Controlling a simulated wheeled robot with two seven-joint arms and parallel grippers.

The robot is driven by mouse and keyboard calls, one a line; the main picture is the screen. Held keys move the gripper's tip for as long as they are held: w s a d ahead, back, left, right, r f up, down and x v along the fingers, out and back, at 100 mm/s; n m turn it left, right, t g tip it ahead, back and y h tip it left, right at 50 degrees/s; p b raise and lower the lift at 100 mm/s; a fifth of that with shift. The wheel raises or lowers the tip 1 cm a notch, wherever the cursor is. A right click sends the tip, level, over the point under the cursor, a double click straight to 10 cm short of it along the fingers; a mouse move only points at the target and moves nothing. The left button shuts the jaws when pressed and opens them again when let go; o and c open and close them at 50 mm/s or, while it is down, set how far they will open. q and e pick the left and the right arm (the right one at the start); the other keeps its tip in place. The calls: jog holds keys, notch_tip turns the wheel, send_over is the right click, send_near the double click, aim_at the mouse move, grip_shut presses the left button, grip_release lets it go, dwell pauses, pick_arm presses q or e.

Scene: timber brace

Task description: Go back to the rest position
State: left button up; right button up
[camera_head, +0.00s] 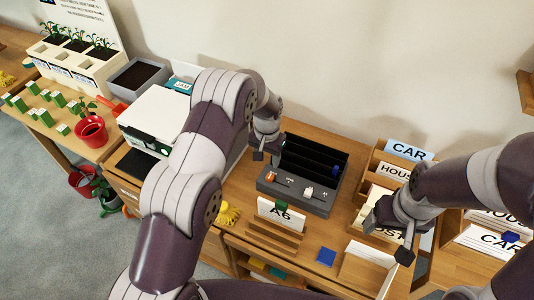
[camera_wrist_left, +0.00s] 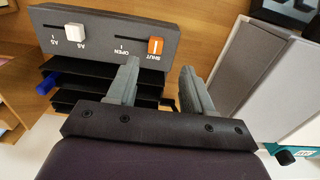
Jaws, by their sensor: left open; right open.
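My left gripper (camera_head: 266,155) is raised at the left end of the dark sorter unit on the desk. In the left wrist view the left gripper (camera_wrist_left: 160,85) has its two fingers spread with nothing between them. The dark unit (camera_wrist_left: 110,45) carries a white slider by A5 and A6 and an orange slider by SHUT and OPEN; in the head view it (camera_head: 318,205) has dark slots behind its front panel. My right gripper (camera_head: 390,232) is spread and empty above the card holders at the right.
A card reading A6 (camera_head: 281,215) stands in a wooden rack in front of the unit. A blue square (camera_head: 326,256) lies on the desk. A white printer (camera_head: 155,120) stands left. Card holders marked CAR (camera_head: 409,151) are at the right.

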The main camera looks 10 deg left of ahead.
pick_arm(q)
jog(key=shift+r, duration=1.85)
jog(key=s+a+r+n, duration=0.1)
jog(key=s+a+r, duration=0.1)
jog(key=s, duration=0.6)
jog(key=s+a+r+n+t, duration=0.1)
jog(key=s+a+r, duration=0.1)
jog(key=s+r, duration=0.3)
jog(key=s+a+r, duration=0.2)
jog(key=s+r, duration=0.1)
jog(key=s, duration=0.8)
jog(key=shift+a+r+n, duration=0.3)
jog(key=shift+r+n, duration=0.05)
jog(key=shift+n, duration=0.05)
jog(key=shift+s, duration=0.25)
jog(key=shift+w, duration=0.1)
